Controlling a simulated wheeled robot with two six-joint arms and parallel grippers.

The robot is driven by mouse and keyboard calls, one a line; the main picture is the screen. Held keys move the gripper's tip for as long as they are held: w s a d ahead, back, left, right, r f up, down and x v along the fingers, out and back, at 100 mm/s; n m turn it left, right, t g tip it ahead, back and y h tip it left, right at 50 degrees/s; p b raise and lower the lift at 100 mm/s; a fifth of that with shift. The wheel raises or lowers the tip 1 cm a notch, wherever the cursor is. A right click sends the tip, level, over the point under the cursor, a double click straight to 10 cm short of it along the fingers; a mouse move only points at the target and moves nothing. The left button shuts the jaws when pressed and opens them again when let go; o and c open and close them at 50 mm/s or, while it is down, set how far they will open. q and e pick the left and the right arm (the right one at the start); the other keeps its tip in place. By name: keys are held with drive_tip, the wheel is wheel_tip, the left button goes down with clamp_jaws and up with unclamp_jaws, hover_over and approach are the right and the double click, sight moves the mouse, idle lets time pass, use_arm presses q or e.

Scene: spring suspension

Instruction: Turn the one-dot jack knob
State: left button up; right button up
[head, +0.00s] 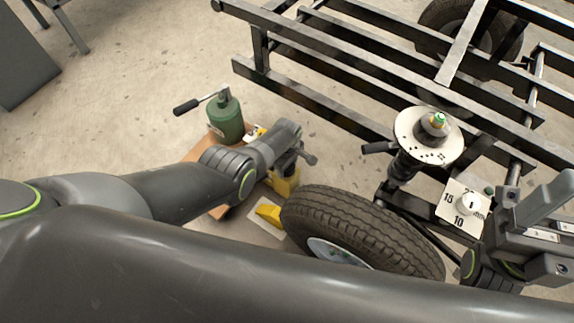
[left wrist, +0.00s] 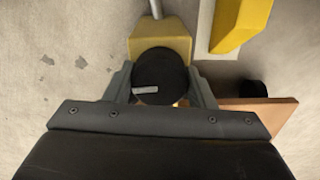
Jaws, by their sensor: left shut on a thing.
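My left gripper (left wrist: 160,88) is shut on a round black knob (left wrist: 160,70) with a pale line across its face, in the left wrist view. The fingers grip it from both sides. Behind the knob is a yellow block, the jack body (left wrist: 160,42), with a grey rod at its top. In the head view the left gripper (head: 288,150) reaches down over the yellow jack (head: 284,184) and hides the knob. I see no dot marks on the knob. My right gripper (head: 540,225) is at the right edge, and its jaws are unclear.
A tyre (head: 345,220) lies close right of the jack. A green canister (head: 226,120) with a black-handled lever stands on a wooden board (head: 207,150). A yellow wedge (head: 268,211) lies nearby. A black frame, disc hub (head: 425,140) and numbered dial plate (head: 459,213) are right.

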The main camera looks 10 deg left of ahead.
idle(0.3)
use_arm(q)
drive_tip(key=o, duration=1)
drive_tip(key=shift+r, duration=0.1)
